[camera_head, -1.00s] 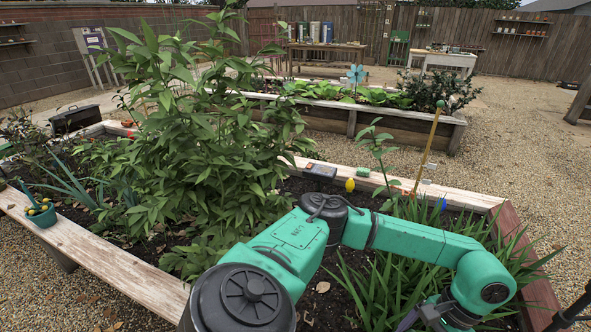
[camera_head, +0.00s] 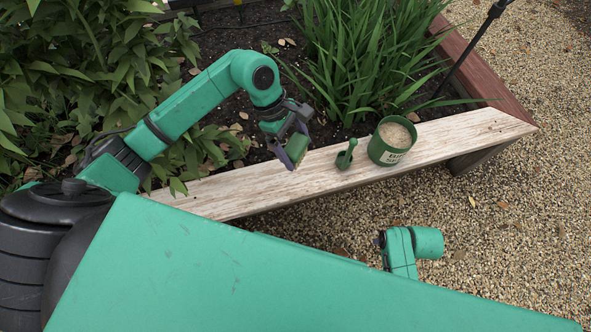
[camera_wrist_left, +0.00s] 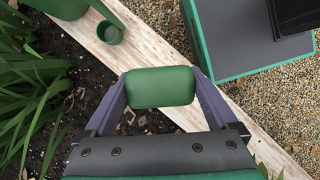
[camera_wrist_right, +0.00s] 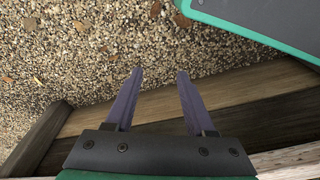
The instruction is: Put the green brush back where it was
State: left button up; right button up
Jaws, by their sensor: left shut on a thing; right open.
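The green brush (camera_wrist_left: 161,87) shows in the left wrist view as a rounded green block between the two purple fingers. My left gripper (camera_head: 295,150) is shut on it, above the bare pale plank (camera_head: 243,187) of the bed's near edge. In the head view the brush (camera_head: 296,147) is partly covered by the fingers. My right gripper (camera_wrist_right: 153,92) is open and empty, above gravel and beside the bed's wooden side. In the head view only part of my right arm shows, beyond my large green body panel.
A green pot (camera_head: 390,143) of pale grainy stuff and a small green scoop-like thing (camera_head: 346,155) stand on the plank, right of my left gripper. Long grassy leaves (camera_head: 360,60) rise behind. The plank left of the scoop is bare. Gravel (camera_head: 500,230) lies at the right.

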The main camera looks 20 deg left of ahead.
pick_arm(q)
notch_tip(320, 180, down, 11)
jog(key=shift+f+b, duration=0.1)
jog(key=shift+b, duration=0.8)
pick_arm(e)
jog(key=r, duration=0.5)
jog(key=shift+w+a+r, duration=0.15)
jog(key=shift+w+a, duration=0.15)
jog(key=shift+a, duration=0.1)
pick_arm(q)
jog(key=shift+f, duration=0.15)
pick_arm(e)
jog(key=shift+r, duration=0.2)
pick_arm(q)
jog(key=o, duration=1.2)
jog(key=shift+o, duration=0.2)
pick_arm(e)
jog(key=shift+r, duration=0.15)
pick_arm(q)
jog(key=shift+r, duration=0.25)
jog(key=p+v, duration=0.2)
jog(key=v, duration=1)
pick_arm(e)
jog(key=f, duration=0.5)
jog(key=shift+s+d+f, duration=0.2)
jog(key=shift+d, duration=0.1)
